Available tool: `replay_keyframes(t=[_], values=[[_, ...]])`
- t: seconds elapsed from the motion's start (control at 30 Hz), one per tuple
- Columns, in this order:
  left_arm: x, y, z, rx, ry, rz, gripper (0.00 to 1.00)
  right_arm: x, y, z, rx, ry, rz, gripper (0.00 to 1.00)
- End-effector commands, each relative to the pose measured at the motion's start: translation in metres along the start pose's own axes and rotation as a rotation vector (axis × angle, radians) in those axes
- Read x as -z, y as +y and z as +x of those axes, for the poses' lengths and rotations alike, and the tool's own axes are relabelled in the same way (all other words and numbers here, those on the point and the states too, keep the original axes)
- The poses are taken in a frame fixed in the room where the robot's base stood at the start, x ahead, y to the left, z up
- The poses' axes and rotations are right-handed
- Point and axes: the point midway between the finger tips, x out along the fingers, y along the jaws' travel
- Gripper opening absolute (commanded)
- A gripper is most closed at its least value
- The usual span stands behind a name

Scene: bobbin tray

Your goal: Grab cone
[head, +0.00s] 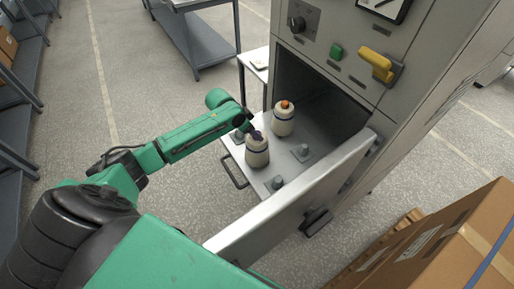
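Two cream bobbin cones with dark bands stand upright on a pulled-out metal tray (232,160) in front of an open cabinet. The front cone (257,157) has a dark purple top. The rear cone (283,124) has an orange top and stands nearer the cabinet opening. My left gripper (249,128) is at the end of the green arm, right at the top of the front cone. Its fingers are small and dark here, and I cannot tell whether they touch or grip the cone. My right gripper is out of view.
Bare pegs (276,183) stick up from the tray. The cabinet door (300,205) stands open along the tray's right side. The grey cabinet (345,60) carries a knob, a green button and a yellow handle (377,64). A cardboard box (440,250) is at lower right.

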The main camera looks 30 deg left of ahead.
Motion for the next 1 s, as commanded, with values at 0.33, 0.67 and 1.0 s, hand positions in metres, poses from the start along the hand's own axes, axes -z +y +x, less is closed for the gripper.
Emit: replay_keyframes(t=[0.33,0.67,1.0], values=[[-0.0002,-0.0002,-0.0004,0.000,0.000,0.000,0.00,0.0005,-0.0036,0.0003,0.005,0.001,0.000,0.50],[-0.0002,-0.0005,-0.0007,0.001,-0.001,0.000,0.00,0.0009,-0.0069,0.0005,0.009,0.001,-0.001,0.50],[0.0000,-0.0005,-0.0008,0.001,0.000,0.000,0.00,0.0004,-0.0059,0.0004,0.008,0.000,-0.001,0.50]])
